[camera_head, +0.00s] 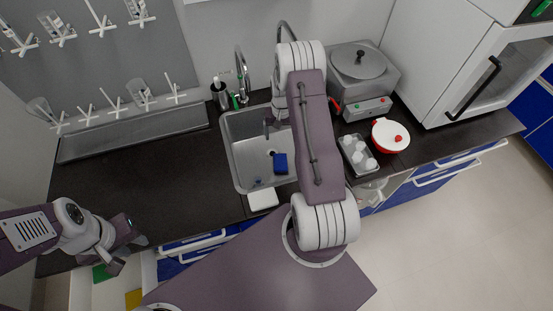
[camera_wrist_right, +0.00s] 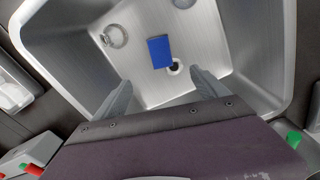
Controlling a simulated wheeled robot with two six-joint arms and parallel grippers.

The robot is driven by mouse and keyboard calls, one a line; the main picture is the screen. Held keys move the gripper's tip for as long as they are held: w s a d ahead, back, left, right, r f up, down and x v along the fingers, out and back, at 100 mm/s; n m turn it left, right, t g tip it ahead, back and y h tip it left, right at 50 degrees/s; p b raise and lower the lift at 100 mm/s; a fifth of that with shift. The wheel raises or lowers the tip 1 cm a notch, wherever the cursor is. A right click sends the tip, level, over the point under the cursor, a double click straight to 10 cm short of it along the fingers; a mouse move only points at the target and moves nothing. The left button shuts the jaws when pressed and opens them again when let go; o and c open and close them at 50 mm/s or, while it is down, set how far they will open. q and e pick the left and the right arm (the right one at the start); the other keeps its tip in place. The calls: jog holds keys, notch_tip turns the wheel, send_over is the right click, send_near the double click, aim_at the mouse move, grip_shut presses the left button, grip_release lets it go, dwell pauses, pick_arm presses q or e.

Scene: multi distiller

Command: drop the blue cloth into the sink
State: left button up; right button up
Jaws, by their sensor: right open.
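The blue cloth (camera_head: 280,163) lies on the floor of the metal sink (camera_head: 243,166), close to the drain hole. It also shows as a blue patch in the right wrist view (camera_wrist_right: 159,51), inside the sink basin (camera_wrist_right: 60,40). My right gripper (camera_wrist_right: 161,84) is open above the sink, with nothing between its fingers; the cloth is apart from it, beyond the fingertips. In the head view my right arm covers part of the sink's right side. My left gripper (camera_head: 128,254) is at the lower left, over the counter's front edge, away from the sink; its jaw opening is unclear.
A clear round glass piece (camera_wrist_right: 115,36) lies in the sink. A tap (camera_head: 241,75) stands behind it. A metal tray with white items (camera_head: 357,153), a red-and-white pot (camera_head: 390,135) and a grey heating bath (camera_head: 360,75) are to the right. The counter left of the sink (camera_head: 150,175) is clear.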

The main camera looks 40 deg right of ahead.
notch_tip(320, 180, up, 8)
jog(key=b, duration=0.1)
jog(key=shift+f, duration=0.15)
jog(key=shift+a, duration=0.15)
dwell(0.3)
